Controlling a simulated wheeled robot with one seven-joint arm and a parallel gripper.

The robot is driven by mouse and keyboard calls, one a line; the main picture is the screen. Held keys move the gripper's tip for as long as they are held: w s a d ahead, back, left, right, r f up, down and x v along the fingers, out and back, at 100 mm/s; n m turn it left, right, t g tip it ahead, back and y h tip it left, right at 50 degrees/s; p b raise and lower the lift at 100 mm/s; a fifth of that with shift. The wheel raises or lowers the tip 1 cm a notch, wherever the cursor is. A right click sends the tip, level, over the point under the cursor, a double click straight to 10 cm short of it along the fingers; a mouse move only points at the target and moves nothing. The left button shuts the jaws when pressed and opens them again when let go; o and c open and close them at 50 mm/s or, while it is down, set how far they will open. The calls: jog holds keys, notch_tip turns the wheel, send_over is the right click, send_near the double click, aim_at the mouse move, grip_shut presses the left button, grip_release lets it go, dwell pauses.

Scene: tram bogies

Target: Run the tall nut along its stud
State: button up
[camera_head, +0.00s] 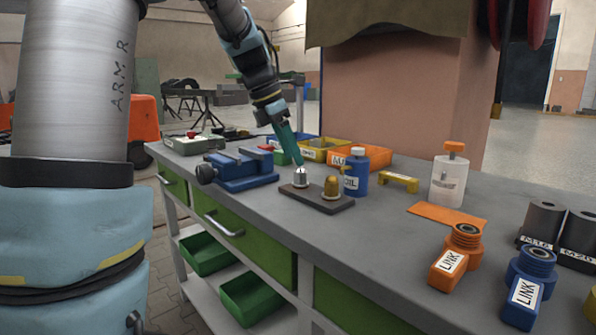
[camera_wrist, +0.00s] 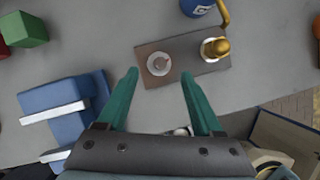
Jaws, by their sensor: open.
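A flat dark plate (camera_head: 317,197) lies on the bench with two upright fittings. The silver fitting (camera_head: 301,177) looks like a tall nut on a stud with a pale washer below. The brass fitting (camera_head: 331,186) stands to its right with a rounded top. My gripper (camera_head: 300,165) is just above the silver fitting, pointing down at a slant. In the wrist view the open green fingers (camera_wrist: 160,74) lie either side of the silver fitting (camera_wrist: 159,63), with nothing between them touching. The brass fitting (camera_wrist: 215,47) is outside the right finger.
A blue vise (camera_head: 243,171) stands left of the plate. A blue oil bottle (camera_head: 355,172) stands close behind the brass fitting. Yellow and orange bins (camera_head: 360,158) are behind. Orange and blue link parts (camera_head: 457,258) lie at right. The bench front right of the plate is clear.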

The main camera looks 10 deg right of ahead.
aim_at(299, 170)
jog(key=x, duration=0.5)
jog(key=shift+r, duration=0.1)
jog(key=shift+a, duration=0.1)
grip_shut()
dwell(0.3)
